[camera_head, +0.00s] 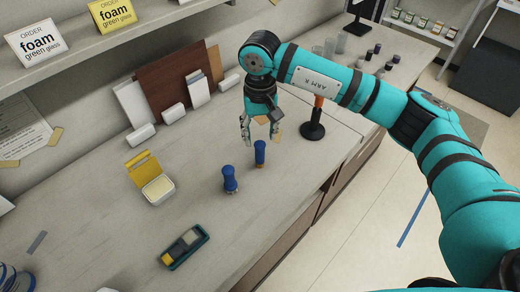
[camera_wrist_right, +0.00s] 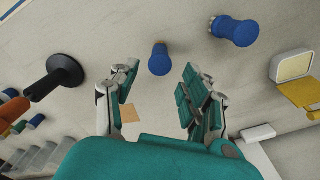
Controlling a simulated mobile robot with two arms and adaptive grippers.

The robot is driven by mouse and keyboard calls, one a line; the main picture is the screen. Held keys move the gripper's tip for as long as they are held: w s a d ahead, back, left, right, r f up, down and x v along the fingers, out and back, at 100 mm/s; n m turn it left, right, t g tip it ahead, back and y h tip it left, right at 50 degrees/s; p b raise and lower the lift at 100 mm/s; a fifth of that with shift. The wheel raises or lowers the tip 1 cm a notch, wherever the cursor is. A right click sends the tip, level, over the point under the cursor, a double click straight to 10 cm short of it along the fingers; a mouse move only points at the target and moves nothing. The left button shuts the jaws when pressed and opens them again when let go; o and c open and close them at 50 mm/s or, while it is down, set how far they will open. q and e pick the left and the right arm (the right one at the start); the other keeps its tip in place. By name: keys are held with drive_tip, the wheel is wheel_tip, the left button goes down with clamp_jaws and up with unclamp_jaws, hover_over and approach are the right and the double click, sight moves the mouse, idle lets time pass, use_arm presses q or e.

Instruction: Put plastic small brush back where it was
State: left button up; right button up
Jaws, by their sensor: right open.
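The small brush (camera_head: 260,152) looks like a blue upright handle with a brown lower end. It stands on the grey counter (camera_head: 190,235). My right gripper (camera_head: 253,143) is open and empty, pointing down, close behind the brush. In the right wrist view the brush (camera_wrist_right: 159,60) appears as a blue top beyond the open fingers (camera_wrist_right: 155,85), apart from both. A thicker blue-handled piece (camera_head: 230,180) stands to its left and nearer. It also shows in the right wrist view (camera_wrist_right: 235,30). My left gripper is out of view.
A black stand with an orange handle (camera_head: 313,127) is right of my right gripper. A tan patch (camera_wrist_right: 123,106) lies near it. A yellow-lidded box (camera_head: 158,190) and a teal device (camera_head: 184,246) are left. The front counter is mostly clear.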

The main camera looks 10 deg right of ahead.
drive_tip(key=shift+r, duration=1.5)
